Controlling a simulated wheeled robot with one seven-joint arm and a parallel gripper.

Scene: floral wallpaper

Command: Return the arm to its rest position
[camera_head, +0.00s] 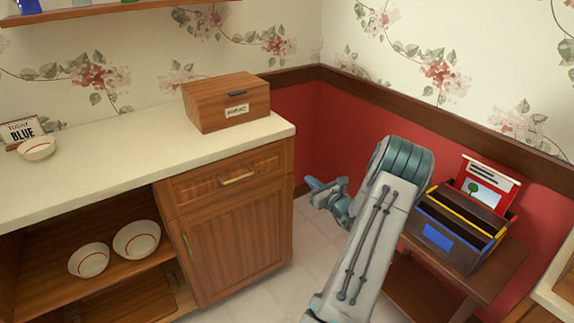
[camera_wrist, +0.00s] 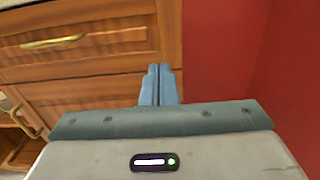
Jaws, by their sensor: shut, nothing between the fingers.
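My gripper (camera_head: 312,183) is at the end of my raised, folded arm, in front of the red wall and to the right of the wooden cabinet (camera_head: 232,220). In the wrist view my gripper (camera_wrist: 159,72) has its two blue-grey fingers together, with nothing between them. The fingers point toward the cabinet's right edge, which also shows in the wrist view (camera_wrist: 95,85). I cannot tell the exact gap, but the fingers do not appear to hold anything.
A wooden box (camera_head: 228,103) stands on the pale countertop (camera_head: 120,160). A bowl (camera_head: 37,148) and a sign (camera_head: 20,130) are at left. Bowls (camera_head: 137,240) sit on the open shelf. A side table (camera_head: 490,268) with an organizer (camera_head: 450,228) is behind my arm at right.

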